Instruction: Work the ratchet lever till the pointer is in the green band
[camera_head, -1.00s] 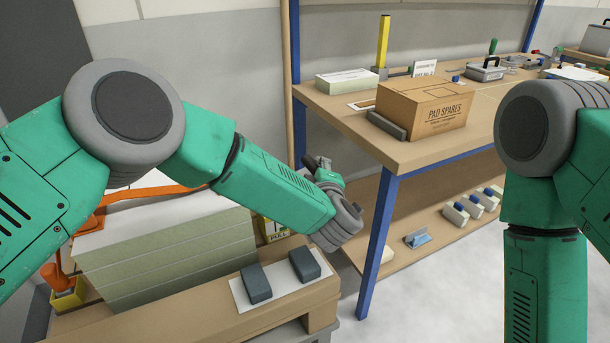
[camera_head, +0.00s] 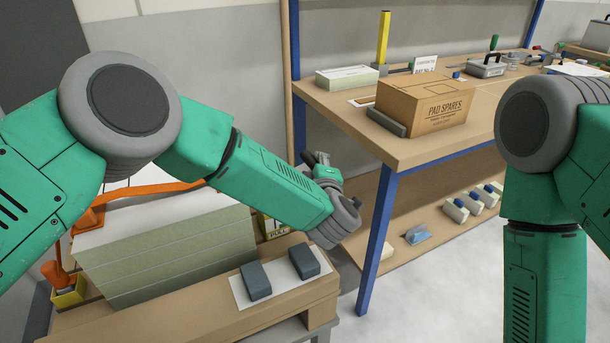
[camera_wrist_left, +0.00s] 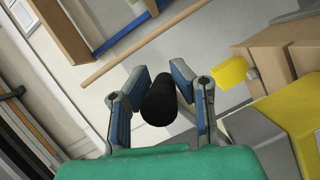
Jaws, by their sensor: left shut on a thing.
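My left gripper (camera_head: 318,160) is small and partly hidden behind its own wrist in the head view, just past the right end of the panel stack (camera_head: 175,260). In the left wrist view, my left gripper (camera_wrist_left: 164,90) is shut on a black cylindrical handle (camera_wrist_left: 160,100), which lies between the two blue-padded fingers. The handle's lower end is hidden by the gripper. A yellow plate with dark print (camera_head: 272,226) stands at the stack's end, partly behind my forearm. I cannot make out a pointer or green band. My right gripper is out of view.
An orange strap (camera_head: 150,191) runs over the stack. Two dark grey pads (camera_head: 256,281) lie on a white sheet on the trolley's wooden edge. A bench with a blue leg (camera_head: 378,240) and a cardboard box (camera_head: 425,104) stands close to my left wrist. Pale floor lies clear at right.

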